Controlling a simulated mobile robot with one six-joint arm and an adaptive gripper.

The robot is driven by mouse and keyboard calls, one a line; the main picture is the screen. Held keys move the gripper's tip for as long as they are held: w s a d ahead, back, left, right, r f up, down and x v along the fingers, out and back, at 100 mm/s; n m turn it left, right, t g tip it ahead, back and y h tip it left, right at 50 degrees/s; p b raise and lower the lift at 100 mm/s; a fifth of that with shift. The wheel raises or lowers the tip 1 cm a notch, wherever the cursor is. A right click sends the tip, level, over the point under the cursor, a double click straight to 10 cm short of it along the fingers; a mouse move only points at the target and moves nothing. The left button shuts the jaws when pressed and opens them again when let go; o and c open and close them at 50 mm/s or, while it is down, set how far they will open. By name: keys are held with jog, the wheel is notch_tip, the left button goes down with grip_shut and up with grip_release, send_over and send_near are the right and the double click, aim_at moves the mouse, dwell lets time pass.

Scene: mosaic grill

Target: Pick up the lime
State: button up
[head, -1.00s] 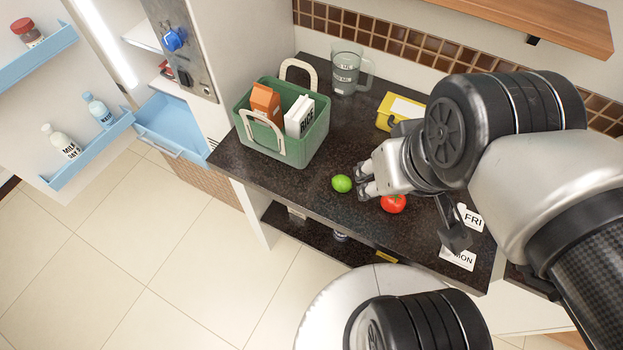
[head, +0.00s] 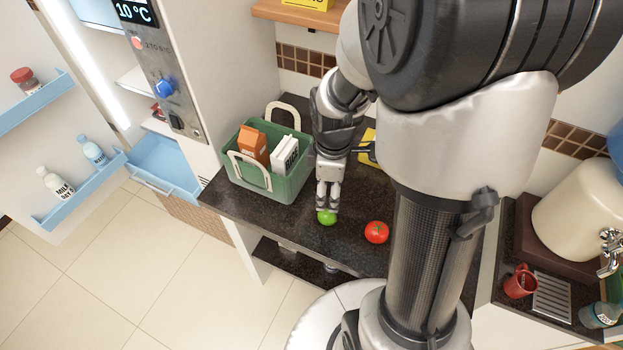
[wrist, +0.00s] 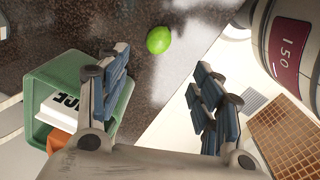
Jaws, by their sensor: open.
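The green lime (head: 327,218) lies on the dark speckled countertop (head: 285,228) near its front edge. My gripper (head: 327,207) points down just above and behind the lime in the head view. In the wrist view the lime (wrist: 159,40) shows beyond the fingertips, between the two fingers and nearer the left one. My gripper (wrist: 160,75) is open there, with nothing between its blue-padded fingers. Whether a fingertip touches the lime cannot be told from the head view.
A red tomato (head: 376,232) lies to the right of the lime. A green basket (head: 278,189) with cartons stands to the left, close to my gripper. A yellow item (head: 371,152) is behind, partly hidden by my arm. Bare counter lies left of the lime.

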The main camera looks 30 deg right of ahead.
jog(key=b, duration=0.2)
send_over(329, 214)
jog(key=f, duration=0.8)
jog(key=shift+s+a+f, duration=0.15)
jog(key=shift+a+f, duration=0.05)
jog(key=shift+a, duration=0.15)
jog(key=shift+w+d+f+b, duration=0.2)
jog(key=shift+f+b, duration=0.45)
jog(key=shift+f, duration=0.8)
jog(key=shift+w+d+f+b, duration=0.15)
jog(key=shift+f+b, duration=0.5)
jog(key=shift+f, duration=0.75)
jog(key=shift+s, duration=0.15)
jog(key=shift+c, duration=0.2)
jog(key=c, duration=1.1)
